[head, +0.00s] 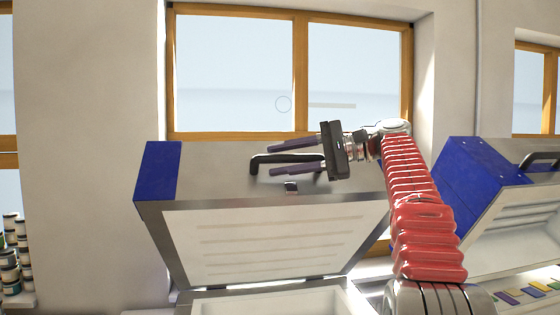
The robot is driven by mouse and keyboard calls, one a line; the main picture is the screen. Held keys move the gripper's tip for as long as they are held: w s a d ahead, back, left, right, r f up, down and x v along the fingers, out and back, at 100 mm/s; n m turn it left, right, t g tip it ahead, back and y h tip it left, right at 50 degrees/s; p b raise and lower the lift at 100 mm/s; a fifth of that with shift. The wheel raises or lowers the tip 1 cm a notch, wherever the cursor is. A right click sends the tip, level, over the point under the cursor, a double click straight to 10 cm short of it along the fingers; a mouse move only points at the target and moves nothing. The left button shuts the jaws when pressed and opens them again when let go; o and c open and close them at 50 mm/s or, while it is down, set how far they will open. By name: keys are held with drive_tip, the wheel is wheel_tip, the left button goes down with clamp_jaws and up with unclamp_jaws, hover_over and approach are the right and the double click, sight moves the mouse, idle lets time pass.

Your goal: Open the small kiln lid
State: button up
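The kiln in front of me has its lid (270,236) raised and tilted back, with the pale ridged inner face towards me. The lid has a grey metal rim and a blue end panel at its left. A black bar handle (262,163) is on the lid's upper outer side. My gripper (280,160) is at this handle, pointing left, with its two dark purple fingers apart. One finger shows above the handle and one below it; I cannot tell whether they touch it. Part of the handle is hidden by my gripper.
A second blue and grey kiln (485,178) stands at the right, its lid also raised, with coloured pieces (530,292) below it. Stacked jars (12,250) are at the far left. A wood-framed window (292,70) is in the wall behind the lid.

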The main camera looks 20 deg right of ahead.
drive_tip(key=shift+v, duration=3.75)
drive_tip(key=shift+s, duration=0.1)
